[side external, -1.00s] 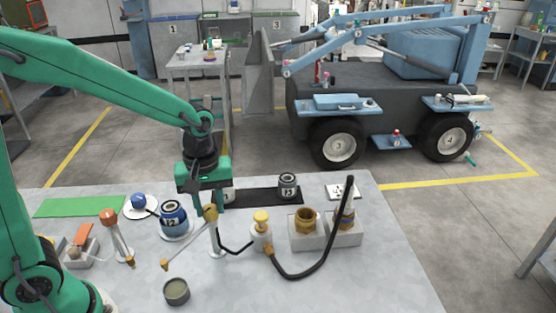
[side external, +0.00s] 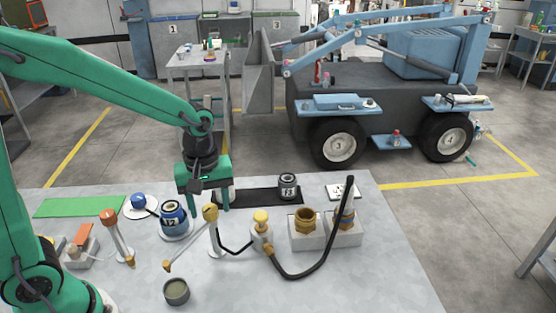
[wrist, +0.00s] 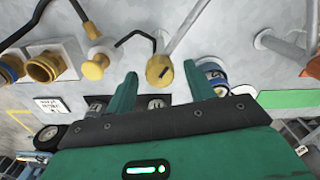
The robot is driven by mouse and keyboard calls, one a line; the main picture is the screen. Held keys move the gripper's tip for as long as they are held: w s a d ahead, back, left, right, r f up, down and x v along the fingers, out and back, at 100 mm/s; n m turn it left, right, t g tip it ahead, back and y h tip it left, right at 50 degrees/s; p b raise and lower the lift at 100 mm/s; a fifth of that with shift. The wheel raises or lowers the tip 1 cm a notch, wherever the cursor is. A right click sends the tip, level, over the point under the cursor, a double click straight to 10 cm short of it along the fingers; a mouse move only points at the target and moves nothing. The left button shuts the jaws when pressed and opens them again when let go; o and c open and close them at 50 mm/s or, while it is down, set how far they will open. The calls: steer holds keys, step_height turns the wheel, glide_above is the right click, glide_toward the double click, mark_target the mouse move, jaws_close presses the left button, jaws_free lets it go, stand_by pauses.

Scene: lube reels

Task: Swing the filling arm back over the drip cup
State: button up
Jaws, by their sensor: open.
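The filling arm (side external: 188,238) is a thin pale spout on a white post with a yellow-brass head (side external: 210,213). It slants down to the front left. Its tip hangs near the back left of the drip cup (side external: 176,292), a small grey cup; I cannot tell whether it is above the rim. My gripper (side external: 209,208) is open and empty, pointing down at the brass head. In the wrist view the head (wrist: 160,70) lies between the two fingertips of my gripper (wrist: 163,80), with no clear contact. The drip cup does not show there.
A blue-banded reel marked 12 (side external: 173,218) stands close left of my gripper. An orange-headed post (side external: 110,217) is farther left. To the right stand a yellow-capped pump (side external: 261,222), brass fittings (side external: 306,219) and a black hose (side external: 318,262). The front table (side external: 240,292) is clear.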

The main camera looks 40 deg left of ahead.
steer(key=shift+r, duration=0.1)
steer(key=shift+r, duration=3.85)
steer(key=shift+s, duration=0.1)
steer(key=shift+s+a+r+m+t, duration=0.25)
steer(key=shift+s+r+m+t, duration=0.05)
steer(key=shift+s+r+m, duration=0.1)
steer(key=s+a+r+m+t, duration=0.3)
steer(key=s+m+t, duration=0.2)
steer(key=s+m, duration=0.5)
steer(key=shift+a+r, duration=0.15)
steer(key=shift+a, duration=0.2)
